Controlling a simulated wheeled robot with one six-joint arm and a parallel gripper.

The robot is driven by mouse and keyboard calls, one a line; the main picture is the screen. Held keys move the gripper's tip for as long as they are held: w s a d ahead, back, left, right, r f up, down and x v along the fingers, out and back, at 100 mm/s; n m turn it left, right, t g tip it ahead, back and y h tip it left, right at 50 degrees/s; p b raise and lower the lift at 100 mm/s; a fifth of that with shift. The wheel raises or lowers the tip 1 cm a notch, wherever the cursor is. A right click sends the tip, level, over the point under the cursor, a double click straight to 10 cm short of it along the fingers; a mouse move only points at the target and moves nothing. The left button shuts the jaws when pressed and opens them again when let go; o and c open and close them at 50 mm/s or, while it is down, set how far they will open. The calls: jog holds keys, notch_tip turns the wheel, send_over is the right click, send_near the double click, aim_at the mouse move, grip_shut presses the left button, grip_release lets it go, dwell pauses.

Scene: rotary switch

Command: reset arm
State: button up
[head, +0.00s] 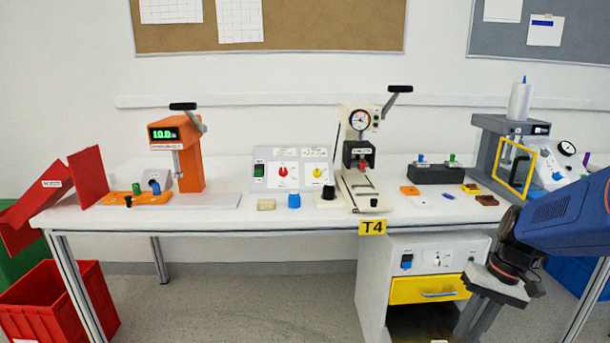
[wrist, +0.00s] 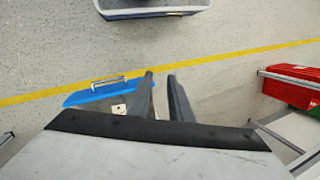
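My gripper (head: 473,325) hangs at the lower right in the head view, in front of the table and beside the yellow drawer. It points downward and holds nothing that I can see. In the wrist view its two dark fingers (wrist: 160,76) stand apart with a narrow gap showing floor between them. A grey control box (head: 290,155) with a red rotary knob (head: 283,171), a yellow rotary knob (head: 318,171) and a green switch (head: 259,170) stands on the table, well left of my gripper.
The white table (head: 240,220) carries an orange press (head: 190,165), a white press (head: 358,150) and a grey press (head: 495,140). A cabinet with a yellow drawer (head: 415,290) stands beneath. Red bins (head: 60,305) are at the left. Floor (head: 250,300) before the table's middle is clear.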

jog(key=s+a+r+n+t+h, duration=0.2)
jog(key=s+a+r+t, duration=0.3)
jog(key=s+a, duration=0.3)
jog(key=shift+s+r+n+t+h, duration=0.35)
jog(key=shift+s+r+h, duration=0.45)
jog(key=shift+s, duration=0.45)
